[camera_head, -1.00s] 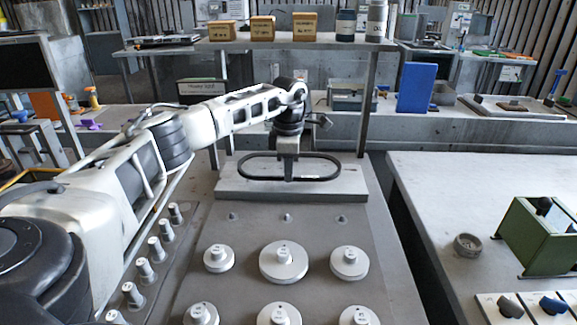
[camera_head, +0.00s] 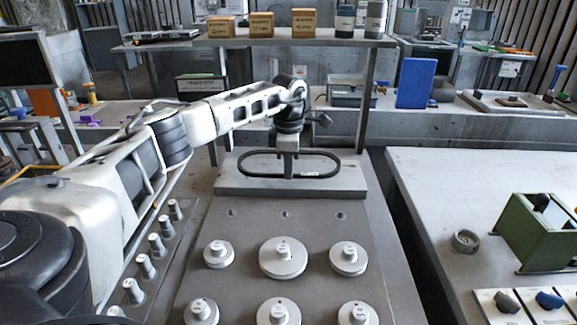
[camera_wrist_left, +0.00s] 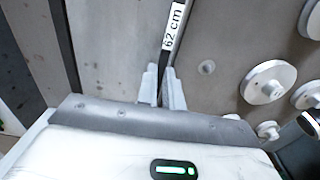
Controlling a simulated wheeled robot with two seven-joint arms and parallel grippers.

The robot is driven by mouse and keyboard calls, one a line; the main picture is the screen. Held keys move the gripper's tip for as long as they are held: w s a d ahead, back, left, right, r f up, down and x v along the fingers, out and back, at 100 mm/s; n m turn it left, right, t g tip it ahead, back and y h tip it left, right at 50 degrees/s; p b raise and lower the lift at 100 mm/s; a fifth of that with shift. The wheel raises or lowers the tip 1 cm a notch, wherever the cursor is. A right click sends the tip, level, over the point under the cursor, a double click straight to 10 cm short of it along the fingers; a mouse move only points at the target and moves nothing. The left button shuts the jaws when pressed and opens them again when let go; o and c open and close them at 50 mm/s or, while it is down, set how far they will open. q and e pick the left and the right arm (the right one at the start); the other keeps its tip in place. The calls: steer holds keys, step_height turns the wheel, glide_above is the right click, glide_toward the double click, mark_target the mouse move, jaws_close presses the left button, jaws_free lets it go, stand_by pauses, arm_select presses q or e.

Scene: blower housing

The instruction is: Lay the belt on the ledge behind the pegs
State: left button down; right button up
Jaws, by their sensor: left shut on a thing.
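The belt (camera_head: 325,153) is a thin black oval loop over the grey raised ledge (camera_head: 350,187) at the back of the board. My left gripper (camera_head: 289,173) is shut on the belt's near side, pointing down. In the left wrist view, the fingers (camera_wrist_left: 163,82) pinch the black band beside a white "62 cm" label (camera_wrist_left: 172,28). I cannot tell whether the belt touches the ledge. Small pegs (camera_head: 287,214) stand in a row in front of the ledge. My right gripper is out of view.
Several round white pulleys (camera_head: 283,258) stand on the board in front. Upright grey pins (camera_head: 157,245) line its left side, near my left arm. A shelf post (camera_head: 365,105) rises behind the ledge. A green box (camera_head: 545,235) and a small ring (camera_head: 465,241) are on the right table.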

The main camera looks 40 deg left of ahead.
arm_select(q)
steer(key=shift+f, duration=0.25)
stand_by(0.4)
steer(key=shift+f, duration=0.35)
steer(key=shift+f, duration=0.35)
stand_by(0.4)
steer(key=c, duration=1.5)
jaws_free()
steer(key=shift+o, duration=0.2)
